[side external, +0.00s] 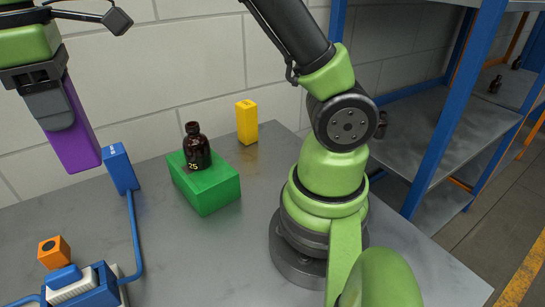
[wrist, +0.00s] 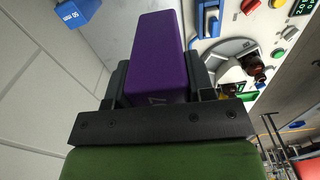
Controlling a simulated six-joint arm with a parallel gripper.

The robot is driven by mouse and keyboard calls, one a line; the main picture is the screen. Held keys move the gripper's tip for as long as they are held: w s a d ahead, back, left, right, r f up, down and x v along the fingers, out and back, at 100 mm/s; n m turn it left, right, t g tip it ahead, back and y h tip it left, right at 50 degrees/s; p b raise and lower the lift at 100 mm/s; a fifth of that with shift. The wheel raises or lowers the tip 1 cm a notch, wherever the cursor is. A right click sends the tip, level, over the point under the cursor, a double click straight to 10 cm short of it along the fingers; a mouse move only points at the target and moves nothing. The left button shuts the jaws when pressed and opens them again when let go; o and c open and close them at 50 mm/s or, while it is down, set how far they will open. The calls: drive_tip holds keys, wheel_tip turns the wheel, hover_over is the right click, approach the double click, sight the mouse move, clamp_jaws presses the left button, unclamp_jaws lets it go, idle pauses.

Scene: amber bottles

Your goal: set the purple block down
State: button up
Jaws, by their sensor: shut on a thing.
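The purple block (side external: 75,135) is a tall block held in my gripper (side external: 52,108) at the upper left of the side view. It hangs well above the grey table, slightly tilted in the picture. In the wrist view the purple block (wrist: 158,55) stands between the dark jaws of my gripper (wrist: 155,85), which are shut on it. The block's far end is free and touches nothing that I can see.
An amber bottle (side external: 197,147) marked 25 stands on a green block (side external: 208,192). A yellow block (side external: 247,122), a blue block (side external: 120,167) and an orange block (side external: 54,252) stand around. A blue-and-white device (side external: 85,287) is front left. The table (side external: 180,255) is bare at centre front.

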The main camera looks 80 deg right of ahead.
drive_tip(key=s+d+r+m, duration=0.1)
drive_tip(key=s+d+m, duration=0.3)
drive_tip(key=d, duration=0.7)
drive_tip(key=s+d+m, duration=0.2)
drive_tip(key=d+m, duration=0.3)
drive_tip(key=d, duration=0.7)
drive_tip(key=s+d+m, duration=0.4)
drive_tip(key=s+d, duration=0.2)
drive_tip(key=s, duration=0.2)
drive_tip(key=s+d+m, duration=0.5)
drive_tip(key=s, duration=0.4)
drive_tip(key=shift+w+f, duration=0.15)
drive_tip(key=shift+f, duration=10.35)
drive_tip(key=shift+f, duration=0.1)
